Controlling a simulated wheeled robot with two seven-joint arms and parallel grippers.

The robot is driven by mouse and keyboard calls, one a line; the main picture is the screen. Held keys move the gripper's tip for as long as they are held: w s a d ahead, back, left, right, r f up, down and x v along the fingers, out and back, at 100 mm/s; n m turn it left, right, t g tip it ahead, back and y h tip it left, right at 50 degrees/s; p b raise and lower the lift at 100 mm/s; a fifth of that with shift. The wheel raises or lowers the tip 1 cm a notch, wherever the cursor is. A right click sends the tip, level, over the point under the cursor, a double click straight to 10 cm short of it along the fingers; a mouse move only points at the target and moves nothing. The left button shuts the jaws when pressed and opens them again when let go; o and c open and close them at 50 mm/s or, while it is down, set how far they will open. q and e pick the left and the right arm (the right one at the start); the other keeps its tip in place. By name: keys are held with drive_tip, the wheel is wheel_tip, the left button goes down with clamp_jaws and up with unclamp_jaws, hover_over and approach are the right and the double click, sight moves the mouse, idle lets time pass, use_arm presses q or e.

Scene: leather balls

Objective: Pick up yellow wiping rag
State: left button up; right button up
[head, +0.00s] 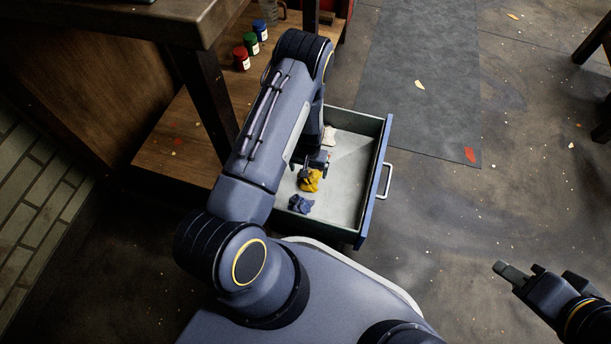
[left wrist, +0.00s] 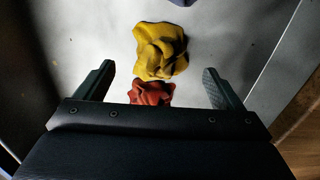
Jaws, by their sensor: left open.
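The yellow wiping rag (head: 310,181) lies crumpled in the open drawer (head: 379,178), partly hidden by my left arm in the head view. In the left wrist view the rag (left wrist: 160,50) sits ahead of and between the fingertips. My left gripper (left wrist: 158,82) is open and empty, over the drawer. In the head view the left gripper (head: 317,165) is just behind the rag. My right gripper (head: 513,270) is at the lower right over the floor, away from the drawer; its jaw state is unclear.
A red rag (left wrist: 152,93) lies close to the yellow one, partly hidden by my gripper body. A blue rag (head: 301,203) and a white rag (head: 329,136) also lie in the drawer. Several paint jars (head: 250,44) stand on the wooden shelf. Drawer walls surround the rags.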

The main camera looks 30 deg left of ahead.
sight(310, 183)
use_arm(q)
drive_tip(key=shift+f, duration=0.6)
drive_tip(key=f+b, duration=0.2)
drive_tip(key=f, duration=0.1)
drive_tip(key=f+b, duration=0.1)
drive_tip(key=f, duration=0.1)
drive_tip(key=shift+w+b, duration=0.3)
drive_tip(key=shift+b, duration=0.05)
drive_tip(key=shift+c, duration=0.2)
drive_tip(key=c, duration=1)
drive_tip(key=shift+r, duration=0.1)
